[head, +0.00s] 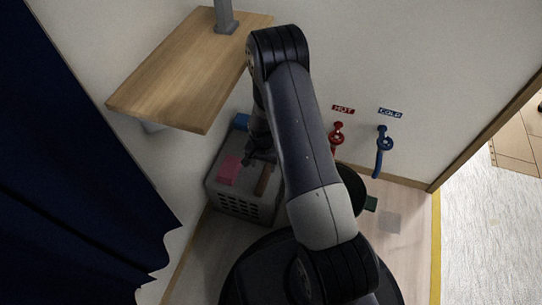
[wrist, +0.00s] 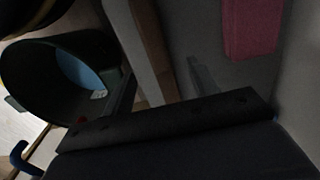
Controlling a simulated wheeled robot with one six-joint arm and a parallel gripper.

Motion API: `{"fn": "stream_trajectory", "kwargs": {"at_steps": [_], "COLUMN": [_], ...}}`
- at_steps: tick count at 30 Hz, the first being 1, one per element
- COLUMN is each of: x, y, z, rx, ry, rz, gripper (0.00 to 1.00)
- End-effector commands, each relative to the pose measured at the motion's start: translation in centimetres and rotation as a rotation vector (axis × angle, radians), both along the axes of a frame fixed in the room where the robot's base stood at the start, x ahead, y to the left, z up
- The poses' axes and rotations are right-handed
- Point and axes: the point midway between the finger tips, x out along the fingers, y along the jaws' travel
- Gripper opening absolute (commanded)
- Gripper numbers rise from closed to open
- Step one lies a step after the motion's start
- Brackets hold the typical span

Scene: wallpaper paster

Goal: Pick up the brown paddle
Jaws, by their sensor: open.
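In the wrist view the paddle (wrist: 155,50) is a brown strip running up from between my fingers. My gripper (head: 258,158) is just above the basket, close to the paddle. In the wrist view my gripper (wrist: 162,85) is open, with one finger on each side of the strip. I cannot tell whether either finger touches it. My arm hides part of the basket's right side.
A wooden shelf (head: 185,70) overhangs on the upper left. Red (head: 337,133) and blue (head: 384,141) taps are on the wall. A dark bucket (wrist: 45,72) shows at left.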

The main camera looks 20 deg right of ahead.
Motion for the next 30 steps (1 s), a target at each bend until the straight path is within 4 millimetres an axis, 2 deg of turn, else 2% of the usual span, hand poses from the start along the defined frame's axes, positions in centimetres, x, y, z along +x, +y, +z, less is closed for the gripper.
{"fn": "stream_trajectory", "kwargs": {"at_steps": [1, 8, 18, 25, 30], "x": [0.0, 0.1, 0.2, 0.3, 0.3], "y": [0.0, -0.2, -0.7, -0.7, -0.7], "z": [-0.9, -2.2, -6.7, -6.6, -6.6], "rx": [0.000, 0.000, -0.001, -0.001, -0.001], "ry": [0.001, -0.001, -0.001, -0.002, -0.001], "rz": [0.000, 0.000, 0.002, 0.002, 0.001], "gripper": [0.56, 0.56, 0.56, 0.56, 0.42]}}
